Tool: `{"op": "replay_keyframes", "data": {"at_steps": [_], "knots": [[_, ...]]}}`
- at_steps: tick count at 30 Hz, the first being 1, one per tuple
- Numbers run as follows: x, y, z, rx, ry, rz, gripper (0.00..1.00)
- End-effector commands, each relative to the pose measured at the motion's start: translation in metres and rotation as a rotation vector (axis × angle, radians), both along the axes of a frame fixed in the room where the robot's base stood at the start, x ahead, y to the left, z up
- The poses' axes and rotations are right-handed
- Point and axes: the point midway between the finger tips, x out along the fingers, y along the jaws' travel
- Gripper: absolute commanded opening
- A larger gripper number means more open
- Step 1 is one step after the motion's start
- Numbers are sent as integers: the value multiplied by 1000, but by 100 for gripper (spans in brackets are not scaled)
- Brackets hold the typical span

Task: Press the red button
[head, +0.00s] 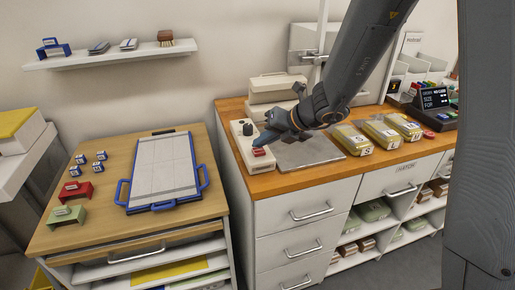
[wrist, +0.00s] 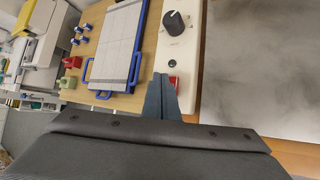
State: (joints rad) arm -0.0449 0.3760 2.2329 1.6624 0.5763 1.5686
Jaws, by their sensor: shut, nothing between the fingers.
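The red button (head: 259,152) sits at the near end of a white control box (head: 240,148) on the wooden counter. In the wrist view the red button (wrist: 173,82) shows just beyond and beside the fingertips, partly hidden by them. A black knob (wrist: 174,23) is on the same box, farther from my gripper. My gripper (head: 257,143) is shut and empty, its blue-grey fingers pointing down toward the button. In the wrist view the closed fingertips (wrist: 161,77) appear at the button's left edge. I cannot tell whether they touch it.
A grey metal plate (head: 306,152) lies right of the box, with yellow packages (head: 352,140) beyond it. A beige case (head: 278,88) stands behind. A lower table at left holds a blue-handled board (head: 163,170) and red and green stands.

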Motion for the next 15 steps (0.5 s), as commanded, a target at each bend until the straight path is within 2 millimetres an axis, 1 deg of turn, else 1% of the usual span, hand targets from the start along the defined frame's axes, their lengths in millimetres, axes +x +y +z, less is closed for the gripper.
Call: {"op": "replay_keyframes", "data": {"at_steps": [1, 3, 11, 15], "knots": [[0, 0, 4, 0, 0, 0, 0], [0, 0, 5, 0, 0, 0, 0], [0, 0, 5, 0, 0, 0, 0], [0, 0, 9, 0, 0, 0, 0]]}}
